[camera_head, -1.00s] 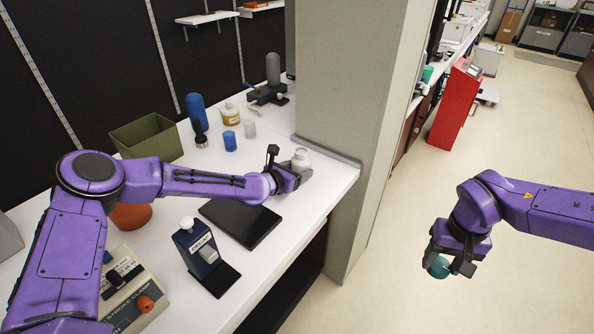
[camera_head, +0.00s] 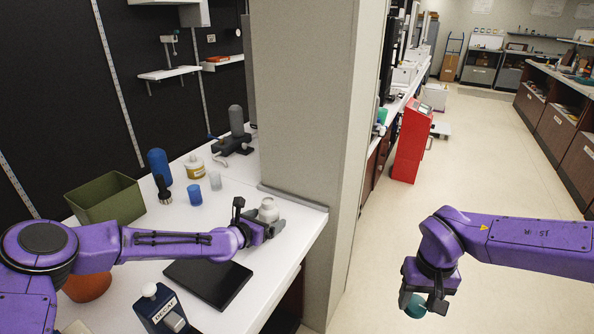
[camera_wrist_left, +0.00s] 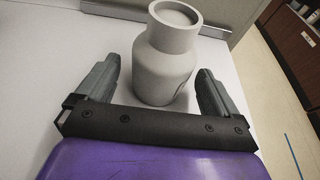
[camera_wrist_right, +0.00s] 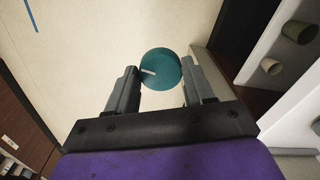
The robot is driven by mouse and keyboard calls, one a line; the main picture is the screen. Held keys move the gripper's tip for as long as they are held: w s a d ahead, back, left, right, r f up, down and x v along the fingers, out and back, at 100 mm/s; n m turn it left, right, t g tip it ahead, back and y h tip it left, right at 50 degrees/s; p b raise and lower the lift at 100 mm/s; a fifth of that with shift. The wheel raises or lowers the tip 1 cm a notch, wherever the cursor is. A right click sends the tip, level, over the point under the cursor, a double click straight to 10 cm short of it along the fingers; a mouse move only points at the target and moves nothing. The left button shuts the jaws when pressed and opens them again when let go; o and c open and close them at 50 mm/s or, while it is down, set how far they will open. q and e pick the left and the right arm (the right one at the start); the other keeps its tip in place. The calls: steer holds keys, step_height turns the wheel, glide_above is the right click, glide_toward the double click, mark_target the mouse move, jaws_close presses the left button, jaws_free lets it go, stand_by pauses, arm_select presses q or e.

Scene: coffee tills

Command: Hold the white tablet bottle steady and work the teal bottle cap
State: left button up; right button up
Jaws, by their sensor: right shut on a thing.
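The white tablet bottle (camera_head: 268,209) stands upright on the white counter near its right end, with no cap on its neck. It also shows in the left wrist view (camera_wrist_left: 167,65). My left gripper (camera_head: 271,228) is open, with one finger on each side of the bottle and a gap showing beside it. It also shows in the left wrist view (camera_wrist_left: 163,90). My right gripper (camera_head: 424,303) is shut on the teal bottle cap (camera_wrist_right: 160,68), out over the floor to the right of the counter. The cap also shows low in the head view (camera_head: 415,307).
A black pad (camera_head: 208,283) and a decaf dispenser (camera_head: 160,309) lie in front of my left arm. A green bin (camera_head: 104,197), blue cup (camera_head: 194,195) and blue bottle (camera_head: 159,166) stand behind it. A grey pillar (camera_head: 315,120) rises beside the bottle. Open floor lies right.

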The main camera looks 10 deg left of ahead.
arm_select(q)
steer(key=shift+s, duration=0.1)
steer(key=v, duration=0.7)
steer(key=shift+s+r, duration=0.1)
